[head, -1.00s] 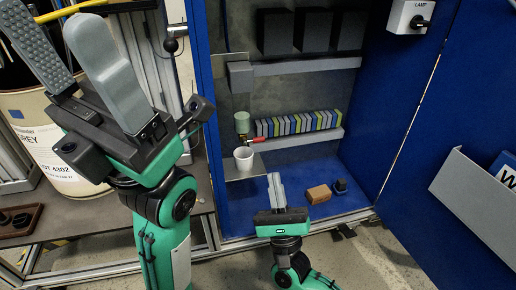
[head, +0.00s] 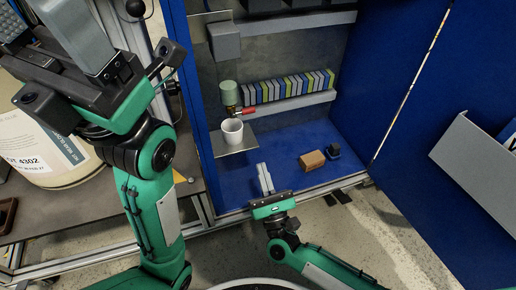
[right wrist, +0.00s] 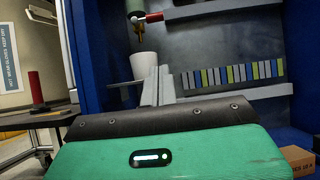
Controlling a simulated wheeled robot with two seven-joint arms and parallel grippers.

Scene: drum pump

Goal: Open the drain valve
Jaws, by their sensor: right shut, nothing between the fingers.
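The drain valve is a small brass fitting with a red lever (head: 247,111), under a pale green bowl (head: 229,92) inside the blue cabinet. The lever points to the right, roughly level; the right wrist view also shows the red lever (right wrist: 154,17). A white cup (head: 232,133) stands below the valve. My right gripper (head: 265,178) is shut and empty, in front of the cabinet, lower right of the cup and apart from the lever. My left gripper (head: 42,30) is at the upper left, large and near the camera, with its fingers apart and empty.
The cup stands on a metal shelf plate (head: 240,146). A shelf row of coloured blocks (head: 290,88) is to the right. A cardboard box (head: 312,160) and a small dark item (head: 333,151) lie on the blue cabinet floor. The open blue door (head: 425,110) bounds the right side.

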